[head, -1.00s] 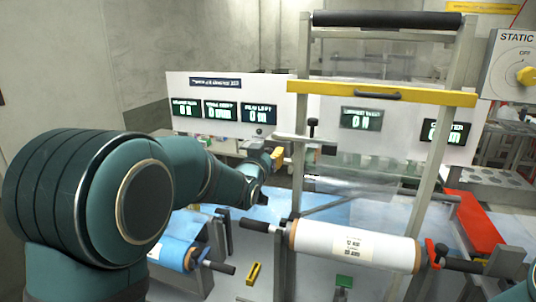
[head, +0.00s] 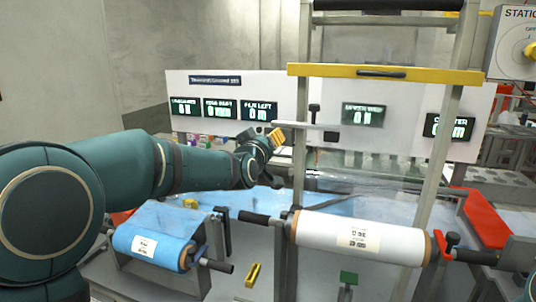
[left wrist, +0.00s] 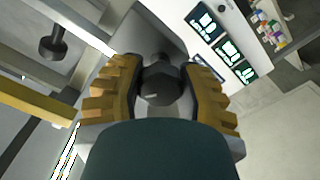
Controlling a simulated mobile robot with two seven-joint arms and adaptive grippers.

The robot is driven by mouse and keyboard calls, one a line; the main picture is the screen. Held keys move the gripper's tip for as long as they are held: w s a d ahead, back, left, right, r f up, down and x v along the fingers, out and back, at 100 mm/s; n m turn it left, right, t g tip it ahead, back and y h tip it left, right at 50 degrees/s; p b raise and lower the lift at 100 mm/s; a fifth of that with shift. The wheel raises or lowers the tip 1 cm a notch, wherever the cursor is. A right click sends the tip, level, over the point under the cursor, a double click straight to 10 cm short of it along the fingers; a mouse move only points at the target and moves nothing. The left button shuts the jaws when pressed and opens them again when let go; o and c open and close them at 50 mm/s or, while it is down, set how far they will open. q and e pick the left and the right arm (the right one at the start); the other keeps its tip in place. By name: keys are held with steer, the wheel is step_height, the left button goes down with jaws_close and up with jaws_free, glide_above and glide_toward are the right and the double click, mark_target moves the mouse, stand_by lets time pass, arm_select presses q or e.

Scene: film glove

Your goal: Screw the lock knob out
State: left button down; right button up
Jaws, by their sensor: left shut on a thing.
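My left gripper (head: 277,138) reaches in from the left to the left end of a silver crossbar (head: 300,126) in the head view. In the left wrist view its yellow ridged fingers (left wrist: 160,90) sit on both sides of a dark, faceted lock knob (left wrist: 158,84), shut on it. The knob is hidden behind the fingers in the head view. A second dark knob (head: 314,109) stands up from the crossbar to the right; it also shows at the upper left of the left wrist view (left wrist: 52,45). My right gripper is not in view.
A yellow beam (head: 430,75) spans the metal frame above the crossbar. A white film roll (head: 320,232) and a blue roll (head: 130,238) lie lower. A white panel with displays (head: 290,85) stands behind. A red part (head: 480,218) is at the right.

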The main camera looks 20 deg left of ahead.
arm_select(q)
steer(key=n+b, duration=0.2)
steer(key=shift+a+f+n+b, duration=0.1)
steer(key=shift+f+n+b, duration=0.05)
steer(key=shift+n+b, duration=1.45)
steer(key=shift+n, duration=0.6)
steer(key=shift+r, duration=0.2)
steer(key=c, duration=0.5)
jaws_free()
steer(key=s, duration=1.2)
steer(key=shift+a, duration=0.15)
